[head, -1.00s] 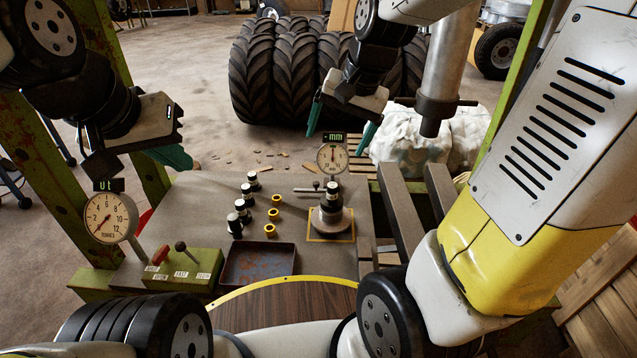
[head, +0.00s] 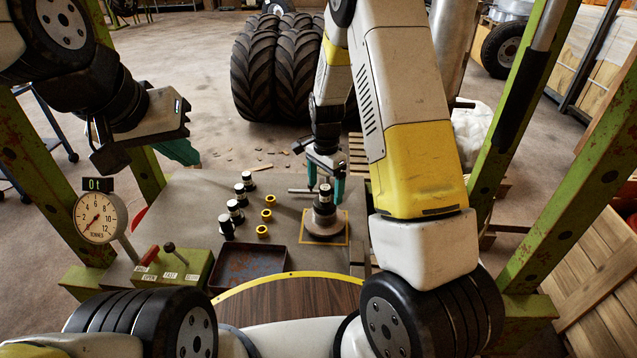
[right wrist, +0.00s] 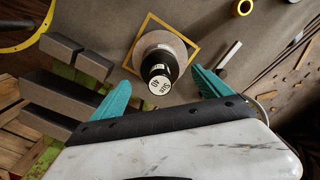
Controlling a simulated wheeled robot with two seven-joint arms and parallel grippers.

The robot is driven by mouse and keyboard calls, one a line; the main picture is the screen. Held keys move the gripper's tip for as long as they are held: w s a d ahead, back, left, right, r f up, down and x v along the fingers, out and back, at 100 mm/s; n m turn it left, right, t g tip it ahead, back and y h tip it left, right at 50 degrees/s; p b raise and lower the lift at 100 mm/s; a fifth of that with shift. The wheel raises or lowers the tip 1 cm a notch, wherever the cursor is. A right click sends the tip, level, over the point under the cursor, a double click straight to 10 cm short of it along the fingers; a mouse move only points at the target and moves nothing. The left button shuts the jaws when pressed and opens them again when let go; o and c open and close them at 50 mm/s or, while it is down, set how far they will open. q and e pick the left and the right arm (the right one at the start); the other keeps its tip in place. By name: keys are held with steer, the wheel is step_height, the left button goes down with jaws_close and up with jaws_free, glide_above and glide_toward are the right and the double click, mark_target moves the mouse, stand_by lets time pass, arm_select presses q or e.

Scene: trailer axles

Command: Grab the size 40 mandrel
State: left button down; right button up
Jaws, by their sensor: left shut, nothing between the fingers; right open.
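A dark mandrel with a pale top (head: 325,191) stands upright on a round metal flange (head: 325,222) inside a yellow square outline. In the right wrist view its top label (right wrist: 159,86) is upside down and seems to read size 40. My right gripper (head: 326,180) is open, its teal fingers above and to either side of this mandrel, not closed on it. It also shows in the right wrist view (right wrist: 160,77). Several similar black-and-white mandrels (head: 234,210) stand in a row to the left. My left gripper (head: 184,152) is shut and empty, off to the left.
Several yellow rings (head: 268,215) lie between the row and the flange. A rusty tray (head: 285,262), a lever box (head: 172,268) and a dial gauge (head: 101,217) are nearer. A grey bar (right wrist: 231,55) lies beside the flange. Green posts (head: 520,130) flank the table.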

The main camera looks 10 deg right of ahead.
mark_target(325, 197)
step_height(325, 197, down, 4)
steer(key=shift+f, duration=0.15)
jaws_close()
stand_by(0.4)
